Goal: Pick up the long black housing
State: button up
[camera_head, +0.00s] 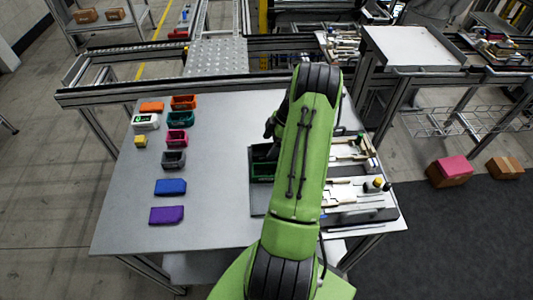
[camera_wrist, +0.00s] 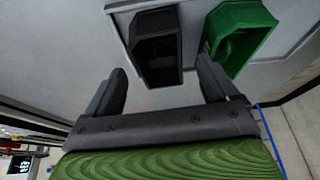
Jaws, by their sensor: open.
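The long black housing (camera_wrist: 158,50) lies in the wrist view between the lines of my two fingers, just beyond their tips. It is an open, box-like part with a dark hollow. My gripper (camera_wrist: 162,75) is open and empty, and I see no contact with the housing. In the head view my gripper (camera_head: 270,128) is above the table's middle, mostly hidden by my green arm. A dark shape below it there is probably the black housing, but my arm hides much of it.
A green housing (camera_wrist: 240,36) stands close to the black one, near my right finger. Several coloured parts, including a blue block (camera_head: 170,187) and a purple block (camera_head: 167,215), lie on the left of the table (camera_head: 125,225). Fixtures (camera_head: 350,190) stand on the right.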

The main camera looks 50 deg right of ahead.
aim_at(266, 152)
jog(key=shift+x, duration=1.15)
jog(key=c, duration=1.2)
